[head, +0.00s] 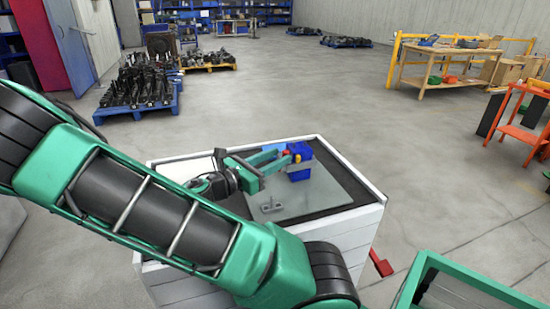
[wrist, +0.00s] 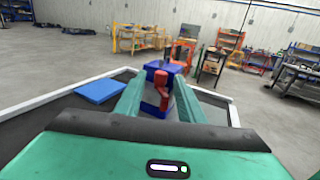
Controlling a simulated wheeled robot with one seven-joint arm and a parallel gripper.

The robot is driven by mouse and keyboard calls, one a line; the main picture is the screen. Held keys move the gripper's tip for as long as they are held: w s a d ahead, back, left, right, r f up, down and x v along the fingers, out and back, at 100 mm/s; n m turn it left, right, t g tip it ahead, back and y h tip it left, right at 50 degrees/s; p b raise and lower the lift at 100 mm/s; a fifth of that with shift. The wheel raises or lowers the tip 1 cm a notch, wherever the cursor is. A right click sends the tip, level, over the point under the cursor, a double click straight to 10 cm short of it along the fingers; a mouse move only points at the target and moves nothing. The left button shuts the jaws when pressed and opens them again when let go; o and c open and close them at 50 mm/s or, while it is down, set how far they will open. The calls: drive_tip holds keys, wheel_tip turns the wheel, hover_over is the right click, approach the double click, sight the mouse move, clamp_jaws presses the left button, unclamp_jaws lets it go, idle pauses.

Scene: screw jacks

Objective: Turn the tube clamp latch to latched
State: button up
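The tube clamp is a blue block (head: 303,166) standing near the far right part of the cart top. My gripper (head: 284,155) reaches in from the left, close to the latch side. In the wrist view my gripper (wrist: 160,84) has its two green fingers apart, one on each side of the red latch. I see a gap beside the latch; contact is too small to tell.
The clamp stands on a grey plate (head: 315,197) on the white-rimmed cart (head: 355,222). A small grey bracket (head: 271,207) lies nearer on the plate. A flat blue piece (wrist: 100,91) lies left of the clamp. Wooden tables (head: 440,70) stand far off.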

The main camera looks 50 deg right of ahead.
drive_tip(key=w+a, duration=0.1)
drive_tip(key=a, duration=0.8)
drive_tip(key=shift+w+a, duration=0.25)
